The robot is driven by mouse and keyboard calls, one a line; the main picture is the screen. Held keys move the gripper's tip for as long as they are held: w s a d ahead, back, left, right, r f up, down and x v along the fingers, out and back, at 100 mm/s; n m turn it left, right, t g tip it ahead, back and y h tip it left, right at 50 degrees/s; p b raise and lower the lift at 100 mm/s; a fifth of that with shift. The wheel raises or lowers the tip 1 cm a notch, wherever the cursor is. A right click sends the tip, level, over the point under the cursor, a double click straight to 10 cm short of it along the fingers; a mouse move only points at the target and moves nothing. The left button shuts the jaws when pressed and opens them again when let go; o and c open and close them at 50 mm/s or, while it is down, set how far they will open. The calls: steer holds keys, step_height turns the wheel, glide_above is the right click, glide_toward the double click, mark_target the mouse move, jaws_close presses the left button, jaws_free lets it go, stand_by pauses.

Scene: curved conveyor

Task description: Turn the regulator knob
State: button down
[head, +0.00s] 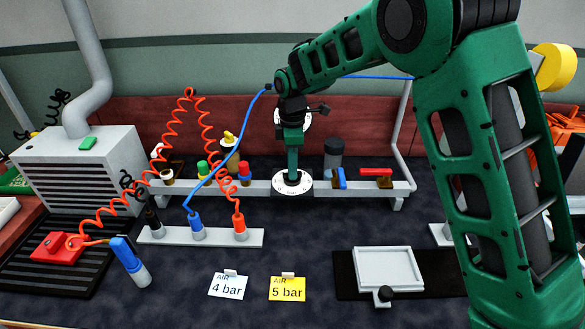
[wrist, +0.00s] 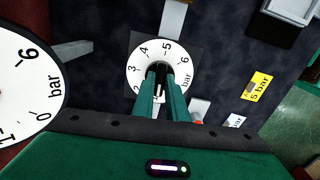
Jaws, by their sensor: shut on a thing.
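The regulator's white dial (head: 291,187) sits on the pale rail at the middle of the bench. My gripper (wrist: 161,82) is shut on the knob, a green finger on each side. In the head view my gripper (head: 292,170) points straight down at the dial and hides the knob. The fingers cover part of the scale, so the exact setting cannot be read.
A large round gauge (wrist: 22,85) is close by at the left of the wrist view. A white 4 bar card (head: 229,286) and a yellow 5 bar card (head: 287,289) lie in front. Coiled orange hoses and a blue hose (head: 228,153) run left of my gripper. A red-handled valve (head: 376,173) is right.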

steer(key=m, duration=0.4)
steer(key=shift+w+a+r+m, duration=0.15)
steer(key=shift+w+m, duration=0.05)
steer(key=shift+m, duration=2.7)
steer(key=c, duration=1.9)
jaws_free()
steer(key=shift+o, duration=0.7)
